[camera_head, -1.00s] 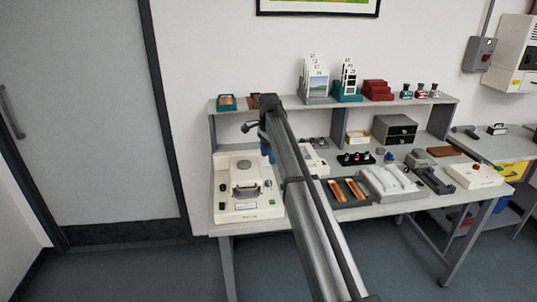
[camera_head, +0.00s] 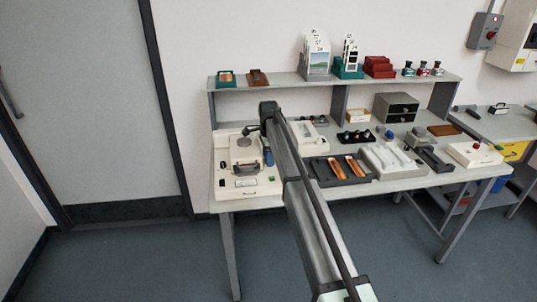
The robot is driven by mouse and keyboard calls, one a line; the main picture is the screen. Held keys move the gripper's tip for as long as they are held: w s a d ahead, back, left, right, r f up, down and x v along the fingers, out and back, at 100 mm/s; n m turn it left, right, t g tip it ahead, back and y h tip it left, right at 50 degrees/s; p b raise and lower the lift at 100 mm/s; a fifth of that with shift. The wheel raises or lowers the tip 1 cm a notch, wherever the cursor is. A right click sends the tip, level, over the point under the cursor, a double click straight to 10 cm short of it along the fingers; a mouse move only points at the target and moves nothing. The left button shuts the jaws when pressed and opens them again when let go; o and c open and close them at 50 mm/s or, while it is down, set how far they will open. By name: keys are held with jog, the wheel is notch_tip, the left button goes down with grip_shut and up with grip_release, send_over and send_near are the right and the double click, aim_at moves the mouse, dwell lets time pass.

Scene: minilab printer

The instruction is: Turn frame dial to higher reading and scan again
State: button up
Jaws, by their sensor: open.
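An off-white scanner unit (camera_head: 233,188) stands at the left end of the bench. A round grey disc (camera_head: 245,141) lies on its upper face; I cannot tell whether this is the frame dial, and no reading is legible. A dark framed part (camera_head: 247,168) sits in its middle, with small controls along the front and a green one (camera_head: 271,178) at right. My gripper (camera_head: 249,131) is a small dark shape left of my arm's far end, above the back of the unit and apart from the disc in the picture. It is open and looks empty.
Right of my arm are a dark tray (camera_head: 322,172) with orange strips, a pale tray (camera_head: 366,168) and a white box with a red knob (camera_head: 475,149). A shelf (camera_head: 290,84) with cards and small boxes runs behind. Floor is clear in front.

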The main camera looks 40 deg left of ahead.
jog(key=shift+m, duration=0.9)
notch_tip(320, 180, up, 14)
jog(key=w+d+f+t, duration=0.1)
jog(key=w+d+f, duration=0.1)
jog(key=w+d, duration=0.6)
jog(key=w+d+f+n+t, duration=0.1)
jog(key=w+d+f, duration=0.2)
jog(key=w+d, duration=0.5)
jog(key=d, duration=0.8)
jog(key=shift+w+d+f+t+h, duration=0.2)
jog(key=shift+d+f+t+h, duration=0.1)
jog(key=shift+d+h, duration=0.1)
